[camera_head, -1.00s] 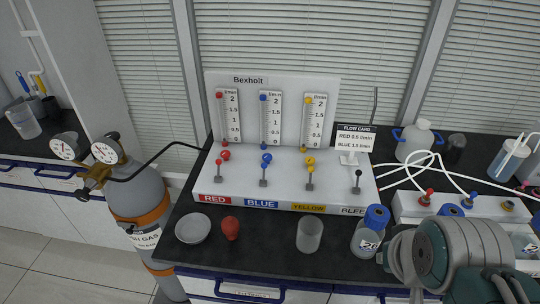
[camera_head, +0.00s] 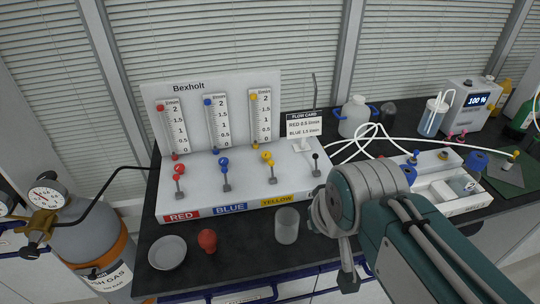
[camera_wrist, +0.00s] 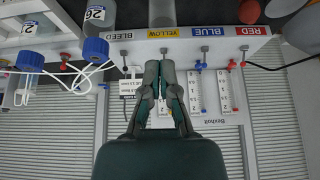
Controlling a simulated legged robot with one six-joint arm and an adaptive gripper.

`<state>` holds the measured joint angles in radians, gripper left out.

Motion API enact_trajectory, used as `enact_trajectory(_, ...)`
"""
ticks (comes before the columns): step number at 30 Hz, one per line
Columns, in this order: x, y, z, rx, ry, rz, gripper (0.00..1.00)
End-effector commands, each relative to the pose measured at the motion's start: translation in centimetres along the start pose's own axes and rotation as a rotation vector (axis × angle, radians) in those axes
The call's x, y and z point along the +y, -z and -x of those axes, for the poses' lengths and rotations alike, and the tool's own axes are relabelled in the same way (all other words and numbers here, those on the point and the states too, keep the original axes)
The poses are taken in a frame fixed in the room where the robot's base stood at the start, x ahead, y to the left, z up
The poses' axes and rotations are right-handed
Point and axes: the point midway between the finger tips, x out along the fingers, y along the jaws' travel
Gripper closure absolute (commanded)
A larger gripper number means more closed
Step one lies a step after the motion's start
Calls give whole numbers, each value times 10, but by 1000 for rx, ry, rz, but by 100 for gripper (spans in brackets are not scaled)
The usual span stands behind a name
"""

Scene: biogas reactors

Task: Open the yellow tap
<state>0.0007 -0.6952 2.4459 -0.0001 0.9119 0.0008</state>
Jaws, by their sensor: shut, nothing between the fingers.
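In the wrist view the scene is upside down, with the YELLOW label (camera_wrist: 172,33) just beyond my gripper (camera_wrist: 160,70). My gripper is shut and empty, its fingertips pointing towards that label. It hides most of the yellow tap there, so I cannot tell whether they touch. In the head view my arm is at the right and the fingers are not clearly visible.
Red tap (camera_head: 179,183), blue tap (camera_head: 225,176) and black bleed tap (camera_head: 315,164) share the ledge. A clear beaker (camera_head: 287,225), red bulb (camera_head: 207,240) and dish (camera_head: 168,253) stand in front. White tubes and bottles are to the right; a gas cylinder (camera_head: 97,255) is left.

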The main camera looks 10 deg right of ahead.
Motion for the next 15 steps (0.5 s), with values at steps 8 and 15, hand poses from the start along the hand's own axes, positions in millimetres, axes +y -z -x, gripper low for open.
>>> enact_trajectory(8,0,96,-9,-78,-1,-3,100)
enact_trajectory(15,2,176,-44,-144,-2,-8,100)
